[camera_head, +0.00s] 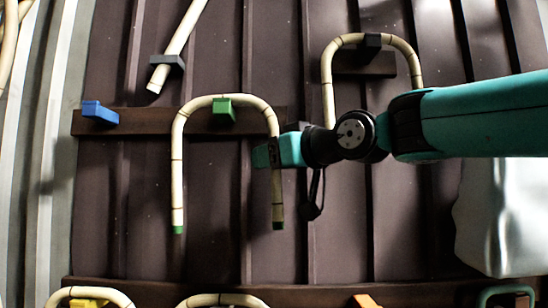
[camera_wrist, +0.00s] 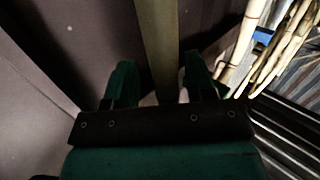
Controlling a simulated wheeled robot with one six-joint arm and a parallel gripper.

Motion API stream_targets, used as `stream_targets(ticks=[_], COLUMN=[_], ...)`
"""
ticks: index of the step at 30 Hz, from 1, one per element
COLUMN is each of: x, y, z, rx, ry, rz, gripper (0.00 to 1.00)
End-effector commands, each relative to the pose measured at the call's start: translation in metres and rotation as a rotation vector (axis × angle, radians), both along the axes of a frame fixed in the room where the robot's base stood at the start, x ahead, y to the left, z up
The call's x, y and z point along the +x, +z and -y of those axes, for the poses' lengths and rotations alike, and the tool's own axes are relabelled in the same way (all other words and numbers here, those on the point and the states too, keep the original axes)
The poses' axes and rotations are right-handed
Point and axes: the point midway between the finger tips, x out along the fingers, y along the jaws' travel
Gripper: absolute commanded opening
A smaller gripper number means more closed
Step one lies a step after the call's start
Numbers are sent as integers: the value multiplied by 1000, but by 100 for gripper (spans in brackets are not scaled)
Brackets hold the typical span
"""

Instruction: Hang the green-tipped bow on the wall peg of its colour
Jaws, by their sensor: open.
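The green-tipped bow (camera_head: 177,165) is a cream arch with dark bands and green ends, legs down. Its top lies at the green wall peg (camera_head: 223,110) in the head view and appears to rest over it. My gripper (camera_head: 268,155) is at the bow's right leg, below the peg's height, its jaws overlapping the leg. In the wrist view my gripper (camera_wrist: 157,85) has its two fingers apart, with a tan upright strip (camera_wrist: 158,50) between them, apparently that leg. Contact with the fingers cannot be told.
A blue peg (camera_head: 100,112) is to the left on the same brown rail. Another bow (camera_head: 327,85) hangs on a dark peg (camera_head: 372,41) at upper right. A straight cane (camera_head: 180,35) sits at a grey bracket (camera_head: 168,62). More bows and an orange peg (camera_head: 366,301) are below.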

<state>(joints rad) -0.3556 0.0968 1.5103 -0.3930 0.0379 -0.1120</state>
Motion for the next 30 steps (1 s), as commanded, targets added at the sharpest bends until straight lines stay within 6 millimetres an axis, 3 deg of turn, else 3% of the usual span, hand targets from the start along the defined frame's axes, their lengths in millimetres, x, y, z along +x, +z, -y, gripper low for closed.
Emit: stream_targets(ticks=[7,21,30], x=[-14,-97,-124], y=[-1,7,12], z=[14,94,117], rx=[1,1,1], ry=[-3,-8,-3], rz=[3,5,1], gripper=[50,50,50])
